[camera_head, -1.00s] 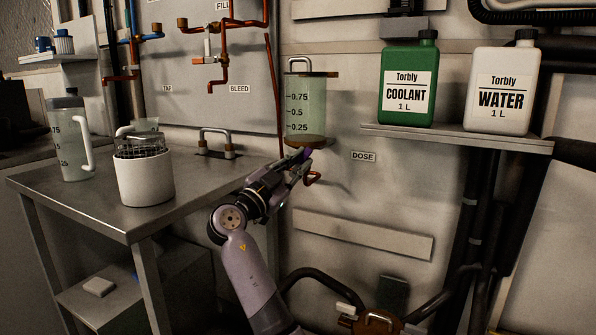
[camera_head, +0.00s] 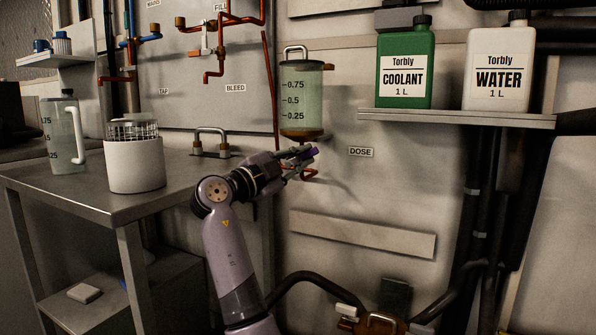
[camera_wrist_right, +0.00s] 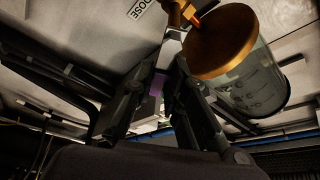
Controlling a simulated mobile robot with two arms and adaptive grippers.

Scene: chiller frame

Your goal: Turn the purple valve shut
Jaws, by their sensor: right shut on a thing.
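The purple valve handle (camera_head: 312,153) sits just under the dosing vessel (camera_head: 302,100), a clear cylinder with marks and pale green contents. My right gripper (camera_head: 304,158) is shut on the purple handle, coming from the lower left. In the right wrist view the purple handle (camera_wrist_right: 157,84) shows between the fingers (camera_wrist_right: 160,85), partly hidden by them. The vessel's brass base (camera_wrist_right: 220,42) is close beside the fingers there. A copper outlet pipe (camera_head: 310,173) shows below the handle. My left gripper is not in view.
A DOSE label (camera_head: 360,152) is on the wall right of the valve. A shelf (camera_head: 455,118) holds a green coolant bottle (camera_head: 404,70) and a white water bottle (camera_head: 498,70). A metal table (camera_head: 90,205) at left holds a jug (camera_head: 64,135) and a white pot (camera_head: 134,166).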

